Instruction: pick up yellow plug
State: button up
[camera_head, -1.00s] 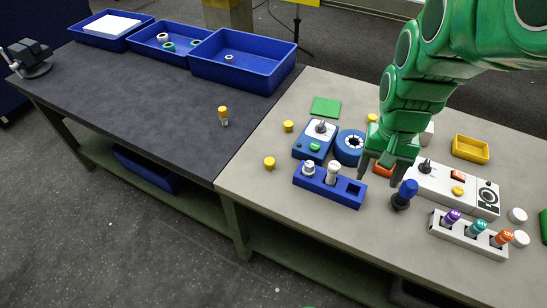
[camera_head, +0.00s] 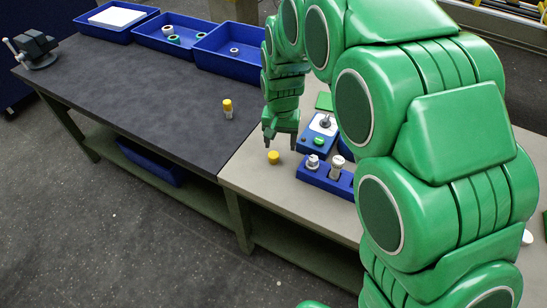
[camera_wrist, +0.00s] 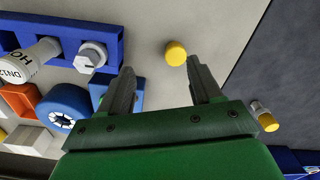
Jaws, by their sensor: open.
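A yellow-topped plug (camera_head: 227,108) with a pale grey lower body stands on the dark tabletop near its right edge. In the wrist view the plug (camera_wrist: 267,122) is at the right, outside my right-hand finger. A short plain yellow cylinder (camera_head: 273,157) sits on the light bench near its front left edge. In the wrist view this cylinder (camera_wrist: 176,52) shows beyond and between my fingertips, apart from them. My gripper (camera_head: 281,143) is open and empty above the light bench, right of the plug; its spread fingers also show in the wrist view (camera_wrist: 160,68).
A blue block (camera_head: 325,176) with metal pieces in it and a blue box (camera_head: 318,132) with a knob stand right of my gripper. Blue bins (camera_head: 228,65) line the back of the dark table, with a vise at far left. My arm hides much of the light bench.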

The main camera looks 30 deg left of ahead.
aim_at(274, 154)
jog(key=shift+s+a+f, duration=0.15)
jog(key=shift+a+f, duration=0.45)
jog(key=shift+a, duration=0.3)
jog(key=shift+a+f, duration=0.1)
jog(key=shift+f, duration=0.15)
notch_tip(274, 154, down, 2)
jog(key=shift+f, duration=0.1)
jog(key=shift+w+a+f, duration=0.1)
jog(key=shift+w+f, duration=0.1)
jog(key=shift+f, duration=0.65)
jog(key=shift+w+a+f, duration=0.15)
jog(key=shift+w+f, duration=0.1)
jog(key=shift+f, duration=0.65)
jog(key=shift+w+a+f, duration=0.1)
jog(key=shift+w+f, duration=0.1)
jog(key=shift+f, duration=0.65)
jog(key=shift+c, duration=0.4)
jog(key=c, duration=1)
